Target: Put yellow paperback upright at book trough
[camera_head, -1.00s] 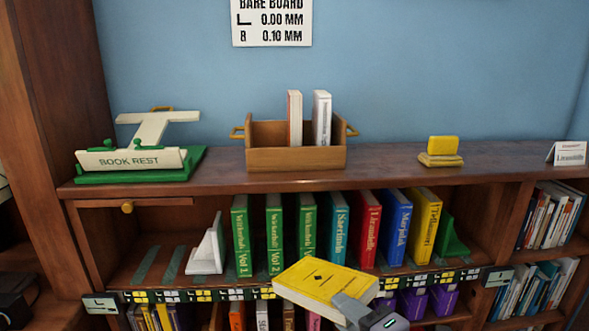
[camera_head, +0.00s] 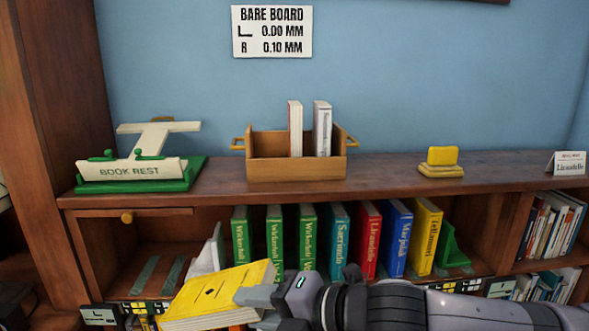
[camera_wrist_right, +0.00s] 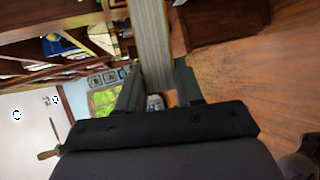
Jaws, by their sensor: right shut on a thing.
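The yellow paperback (camera_head: 215,291) is in my right gripper (camera_head: 248,297), low in the head view and in front of the bookcase. It is tilted, with its yellow cover showing and its page edges toward the bottom. In the right wrist view the book's page block (camera_wrist_right: 148,40) sits between the two fingers of my right gripper (camera_wrist_right: 157,82). The book trough (camera_head: 297,171) is a wooden box with side handles on the top board, above and behind the held book. Two pale books (camera_head: 322,130) stand upright in it. My left gripper is not in view.
A green and white book rest (camera_head: 130,170) stands left on the top board, and a yellow block (camera_head: 441,158) right. The shelf below holds a row of coloured books (camera_head: 397,240), partly behind my right arm.

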